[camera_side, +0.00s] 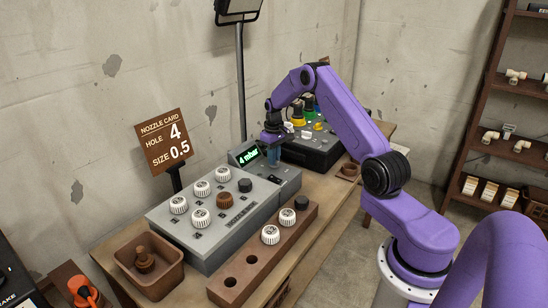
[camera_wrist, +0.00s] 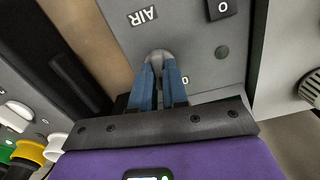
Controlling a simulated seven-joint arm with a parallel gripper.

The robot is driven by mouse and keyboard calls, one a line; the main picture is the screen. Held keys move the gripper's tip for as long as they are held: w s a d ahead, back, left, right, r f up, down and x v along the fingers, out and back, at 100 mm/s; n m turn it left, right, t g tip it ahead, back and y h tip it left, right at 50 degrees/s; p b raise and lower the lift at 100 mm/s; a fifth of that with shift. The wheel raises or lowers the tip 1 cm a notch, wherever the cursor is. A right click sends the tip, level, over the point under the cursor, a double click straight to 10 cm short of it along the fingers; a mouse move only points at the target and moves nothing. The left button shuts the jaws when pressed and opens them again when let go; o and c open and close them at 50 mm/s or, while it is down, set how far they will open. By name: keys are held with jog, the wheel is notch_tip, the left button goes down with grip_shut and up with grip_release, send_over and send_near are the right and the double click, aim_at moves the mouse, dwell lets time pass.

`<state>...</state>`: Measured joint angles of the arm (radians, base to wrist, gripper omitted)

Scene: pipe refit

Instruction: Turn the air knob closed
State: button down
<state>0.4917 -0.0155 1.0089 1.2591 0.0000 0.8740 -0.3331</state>
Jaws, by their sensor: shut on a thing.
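My gripper (camera_wrist: 158,72) has its blue fingers shut on the grey air knob (camera_wrist: 160,54), below the AIR label in the wrist view. Only the knob's rounded top end shows between the fingertips, so its turned angle is hard to tell. In the side view my gripper (camera_side: 273,156) points down at the grey unit (camera_side: 288,182), beside the lit green display (camera_side: 248,157), which seems to read 4 mbar. The knob is hidden there.
A grey panel (camera_side: 205,247) with white, brown and black caps stands in front of the unit. A wooden block (camera_side: 235,282) with holes and a brown bin (camera_side: 128,257) are nearby. A dark case (camera_side: 318,152) with colored knobs stands behind. A nozzle card (camera_side: 165,141) reads hole 4, size 0.5.

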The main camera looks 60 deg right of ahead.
jog(key=shift+r+n, duration=0.1)
jog(key=shift+n, duration=0.6)
jog(key=c, duration=1.1)
grip_release()
jog(key=shift+c, duration=0.2)
notch_tip(320, 180, up, 17)
jog(key=shift+r, duration=0.2)
jog(key=shift+a, duration=0.1)
